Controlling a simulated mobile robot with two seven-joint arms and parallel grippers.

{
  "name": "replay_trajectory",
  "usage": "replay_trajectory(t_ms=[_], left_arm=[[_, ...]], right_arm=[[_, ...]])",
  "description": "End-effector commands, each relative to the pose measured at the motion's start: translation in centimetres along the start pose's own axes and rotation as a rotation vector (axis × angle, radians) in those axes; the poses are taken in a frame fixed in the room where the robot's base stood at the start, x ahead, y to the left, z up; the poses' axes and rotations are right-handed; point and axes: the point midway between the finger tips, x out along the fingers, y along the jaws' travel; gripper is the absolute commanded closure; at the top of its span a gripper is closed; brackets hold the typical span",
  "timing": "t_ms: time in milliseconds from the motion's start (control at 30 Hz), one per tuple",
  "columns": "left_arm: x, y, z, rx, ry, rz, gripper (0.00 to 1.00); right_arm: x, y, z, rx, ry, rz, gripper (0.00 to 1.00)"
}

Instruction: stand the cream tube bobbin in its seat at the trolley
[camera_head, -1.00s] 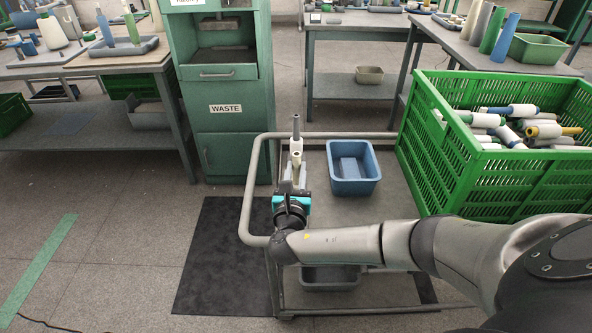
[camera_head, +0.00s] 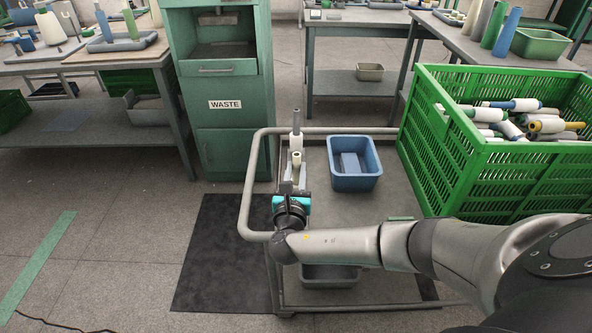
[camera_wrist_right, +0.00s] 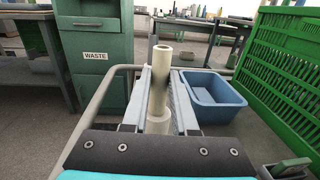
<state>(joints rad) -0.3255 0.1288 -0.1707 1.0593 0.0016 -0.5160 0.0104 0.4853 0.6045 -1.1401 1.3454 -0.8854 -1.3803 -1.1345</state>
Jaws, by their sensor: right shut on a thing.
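My right gripper (camera_head: 295,175) is over the left end of the trolley (camera_head: 385,185), just inside its rail. Its two fingers are shut on a cream tube bobbin (camera_head: 296,158), which stands roughly upright with its open top showing. In the right wrist view the cream tube (camera_wrist_right: 161,70) sits between the fingers (camera_wrist_right: 160,100), above a wider cream part low down. My left gripper is not in view.
A blue bin (camera_head: 374,178) stands on the trolley to the right of the gripper. A green crate (camera_head: 470,170) full of bobbins is further right. The trolley's grey rail (camera_head: 252,185) runs close on the left. A green waste cabinet (camera_head: 232,155) stands behind.

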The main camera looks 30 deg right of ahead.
Motion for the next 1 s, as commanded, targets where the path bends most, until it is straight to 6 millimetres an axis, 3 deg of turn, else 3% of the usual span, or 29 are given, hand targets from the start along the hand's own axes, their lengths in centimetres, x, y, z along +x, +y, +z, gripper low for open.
replay_trajectory(t_ms=[1000], left_arm=[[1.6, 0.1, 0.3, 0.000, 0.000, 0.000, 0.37]], right_arm=[[0.0, 0.0, -2.3, 0.000, -0.001, 0.000, 1.00]])
